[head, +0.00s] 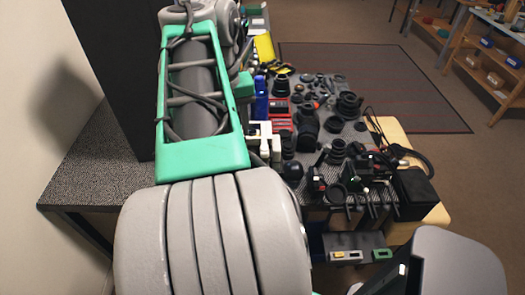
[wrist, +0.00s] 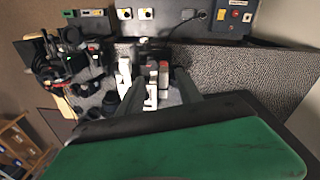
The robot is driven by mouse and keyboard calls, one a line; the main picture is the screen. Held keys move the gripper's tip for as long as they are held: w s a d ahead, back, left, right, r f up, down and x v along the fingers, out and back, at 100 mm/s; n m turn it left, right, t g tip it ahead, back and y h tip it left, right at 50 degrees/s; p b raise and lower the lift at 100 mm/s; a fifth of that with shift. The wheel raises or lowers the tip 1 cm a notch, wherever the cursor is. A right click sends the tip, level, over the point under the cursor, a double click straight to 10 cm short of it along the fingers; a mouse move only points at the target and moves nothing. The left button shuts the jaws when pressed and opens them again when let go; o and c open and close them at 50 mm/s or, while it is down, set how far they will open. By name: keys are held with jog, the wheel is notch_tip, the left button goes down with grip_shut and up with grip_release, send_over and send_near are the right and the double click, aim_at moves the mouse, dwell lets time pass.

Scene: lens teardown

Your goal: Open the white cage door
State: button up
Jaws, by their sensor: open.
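I cannot make out a white cage door in either view. My gripper (wrist: 160,82) shows in the wrist view as two dark fingers spread apart beyond a green and black part of my arm. It is open, and I see nothing held in it. White objects (wrist: 151,97) and a red-topped one (wrist: 163,68) show between and beyond the fingers, but I cannot tell whether any is touched. In the head view my arm reaches away at the upper left, and its fingers are not visible there.
A speckled table (head: 95,170) carries crowded lenses and dark parts (head: 307,130), a blue bottle (head: 261,98) and white bottles (head: 276,148). A tall dark panel (head: 115,60) stands at the left. Wooden shelves (head: 490,60) are far right. The floor mat (head: 385,75) is clear.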

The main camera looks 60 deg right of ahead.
aim_at(264, 149)
jog(key=s+d+m, duration=0.1)
jog(key=s, duration=0.1)
jog(key=s+d+r, duration=0.1)
jog(key=s, duration=0.1)
jog(key=s+d+m+y, duration=0.1)
jog(key=s, duration=0.1)
jog(key=shift+d+r+m+b, duration=0.15)
jog(key=shift+m+b, duration=0.15)
jog(key=shift+s+d, duration=0.15)
jog(key=shift+s, duration=0.15)
notch_tip(264, 149, down, 7)
jog(key=b, duration=0.7)
jog(key=shift+f, duration=0.2)
jog(key=shift+c, duration=0.5)
grip_shut()
